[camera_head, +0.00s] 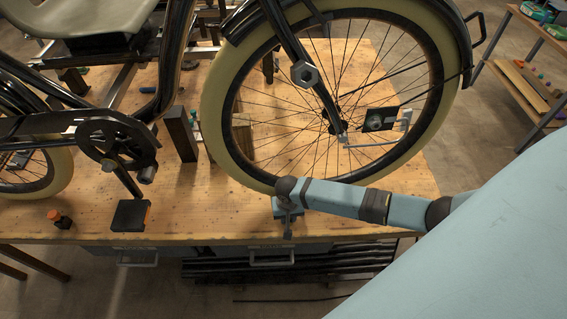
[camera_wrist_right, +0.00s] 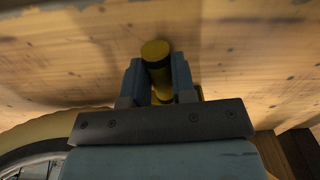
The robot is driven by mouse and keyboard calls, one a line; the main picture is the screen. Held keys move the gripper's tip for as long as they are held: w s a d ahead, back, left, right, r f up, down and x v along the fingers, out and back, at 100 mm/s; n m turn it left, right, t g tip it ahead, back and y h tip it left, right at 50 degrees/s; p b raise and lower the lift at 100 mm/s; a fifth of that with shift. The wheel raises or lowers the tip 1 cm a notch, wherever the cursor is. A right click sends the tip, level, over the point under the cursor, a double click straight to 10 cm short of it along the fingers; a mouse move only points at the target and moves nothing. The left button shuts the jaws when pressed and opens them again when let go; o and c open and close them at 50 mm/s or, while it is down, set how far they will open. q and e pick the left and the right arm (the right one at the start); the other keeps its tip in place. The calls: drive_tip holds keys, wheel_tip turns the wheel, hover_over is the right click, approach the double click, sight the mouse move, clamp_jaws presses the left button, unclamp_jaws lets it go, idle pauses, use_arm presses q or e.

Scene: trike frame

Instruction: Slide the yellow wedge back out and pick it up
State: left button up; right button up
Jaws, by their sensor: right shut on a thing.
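My right gripper (camera_head: 287,225) points down by the bottom of the front wheel, near the table's front edge. In the right wrist view, its two blue-grey fingers (camera_wrist_right: 158,80) are shut on a yellow piece with a round end (camera_wrist_right: 155,50) and a dark band. I take it for the yellow wedge, though its lower part is hidden between the fingers. In the head view I cannot make out the wedge, as the gripper and wrist cover that spot. My left gripper is not in view.
The trike's front wheel (camera_head: 212,115) stands over the wooden table (camera_head: 215,215). A dark upright block (camera_head: 181,134) stands left of the wheel. A shelf (camera_head: 520,85) stands at right.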

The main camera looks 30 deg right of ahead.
sight(245, 226)
drive_tip(key=shift+w+a, duration=0.95)
drive_tip(key=shift+a, duration=1.15)
drive_tip(key=shift+w+a, duration=0.95)
drive_tip(key=shift+a, duration=1.2)
drive_tip(key=shift+w+a, duration=0.95)
drive_tip(key=shift+a, duration=1.15)
drive_tip(key=o, duration=0.9)
wheel_tip(245, 226, up, 14)
drive_tip(key=shift+b, duration=0.35)
drive_tip(key=shift+f, duration=0.1)
